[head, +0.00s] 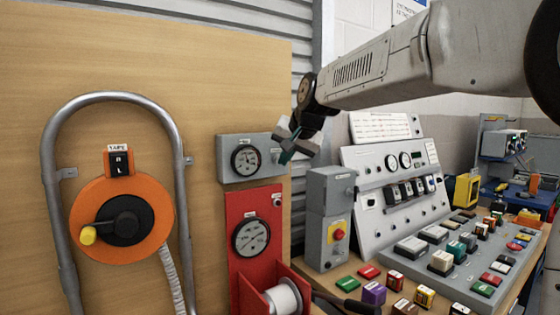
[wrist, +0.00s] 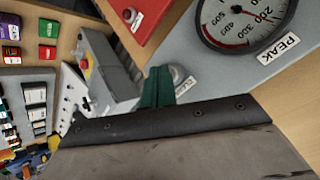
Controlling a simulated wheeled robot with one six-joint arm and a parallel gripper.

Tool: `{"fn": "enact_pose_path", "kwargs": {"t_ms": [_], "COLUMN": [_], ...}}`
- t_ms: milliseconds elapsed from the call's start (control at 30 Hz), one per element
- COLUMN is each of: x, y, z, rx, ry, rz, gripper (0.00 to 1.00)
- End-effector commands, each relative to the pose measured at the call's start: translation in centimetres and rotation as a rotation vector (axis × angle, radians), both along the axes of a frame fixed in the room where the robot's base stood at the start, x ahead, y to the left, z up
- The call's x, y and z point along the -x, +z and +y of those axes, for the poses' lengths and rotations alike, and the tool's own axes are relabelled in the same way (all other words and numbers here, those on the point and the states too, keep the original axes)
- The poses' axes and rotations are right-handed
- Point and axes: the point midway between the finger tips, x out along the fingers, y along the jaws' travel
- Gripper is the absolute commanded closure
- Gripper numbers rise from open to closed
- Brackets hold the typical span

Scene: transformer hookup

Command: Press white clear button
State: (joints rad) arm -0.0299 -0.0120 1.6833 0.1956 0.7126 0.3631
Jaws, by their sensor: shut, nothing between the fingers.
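The white clear button (wrist: 180,73) is a pale round knob on the grey gauge box (head: 228,158). In the wrist view it sits right beside my fingertips and is partly hidden by them, with a partly covered label next to it. My gripper (head: 287,157) is shut and empty, its dark green fingertips in front of the box's right end. The green fingers also show in the wrist view (wrist: 158,82). In the head view my gripper hides the button. I cannot tell whether the fingertips touch it.
The box carries a round dial (head: 246,159) with a PEAK label (wrist: 277,50). A red panel (head: 237,207) with another dial is below. A grey box with a red-and-yellow stop button (head: 338,233) and a sloped control panel (head: 372,160) stand to the right.

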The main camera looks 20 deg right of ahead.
Motion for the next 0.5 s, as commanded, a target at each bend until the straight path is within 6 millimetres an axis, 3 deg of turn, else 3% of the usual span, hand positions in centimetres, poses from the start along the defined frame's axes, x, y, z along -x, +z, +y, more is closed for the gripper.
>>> {"fn": "enact_pose_path", "kwargs": {"t_ms": [500], "x": [0.28], "y": [0.05], "z": [-0.10], "rx": [0.000], "ry": [-0.001], "rz": [-0.001], "gripper": [1.00]}}
